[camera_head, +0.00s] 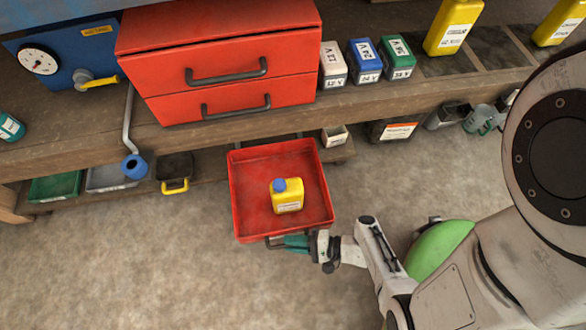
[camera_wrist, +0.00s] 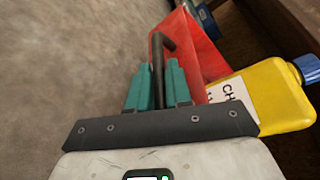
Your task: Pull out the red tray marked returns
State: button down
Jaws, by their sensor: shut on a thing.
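The red tray (camera_head: 246,205) is out in front of the lower shelf, over the floor, with its back end near the bench. A yellow jug with a blue cap (camera_head: 288,197) stands inside it. My gripper (camera_head: 290,243) is at the tray's front, shut on the tray's dark handle (camera_wrist: 157,65). In the wrist view the teal fingers of my gripper (camera_wrist: 158,88) sit on both sides of the handle bar. The red tray wall (camera_wrist: 195,50) and the yellow jug (camera_wrist: 265,95) show behind it. No returns marking is readable on the tray.
A red two-drawer chest (camera_head: 230,88) stands on the bench above. Green (camera_head: 55,187) and black (camera_head: 175,170) trays sit on the lower shelf to the left. A small bin (camera_head: 335,136) is right of the tray. The floor in front is clear.

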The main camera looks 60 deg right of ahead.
jog(key=shift+s+a, duration=0.1)
dwell(0.3)
jog(key=c, duration=1.4)
grip_release()
